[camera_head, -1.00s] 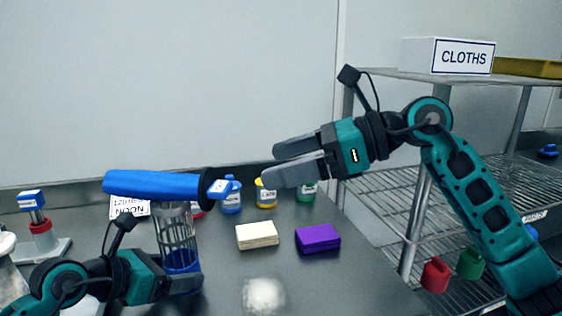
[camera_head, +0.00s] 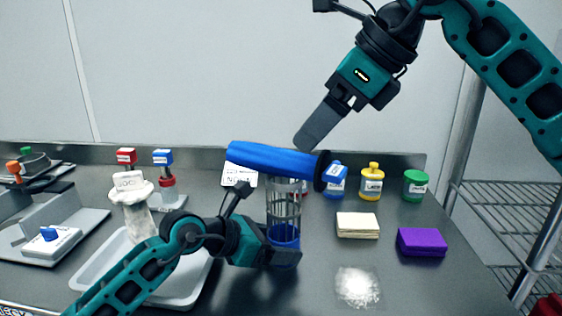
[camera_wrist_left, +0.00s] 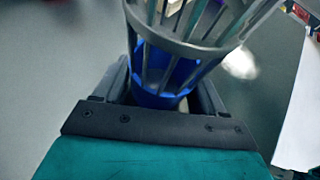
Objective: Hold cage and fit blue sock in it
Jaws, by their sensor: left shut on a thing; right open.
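The cage (camera_head: 284,205), a grey slotted cylinder with a blue lower part, stands upright near the table's middle. My left gripper (camera_head: 284,256) is shut on its blue lower part. In the left wrist view the cage (camera_wrist_left: 190,48) rises from between the jaws (camera_wrist_left: 160,95). The blue sock (camera_head: 275,160) lies nearly level across the cage's top in the head view.
A white tray (camera_head: 185,290) lies under my left arm. A cream cloth stack (camera_head: 358,225), a purple block (camera_head: 422,242) and a pile of white powder (camera_head: 358,287) are right of the cage. Yellow (camera_head: 371,184) and green (camera_head: 415,186) jars stand behind. A wire shelf (camera_head: 500,220) is at right.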

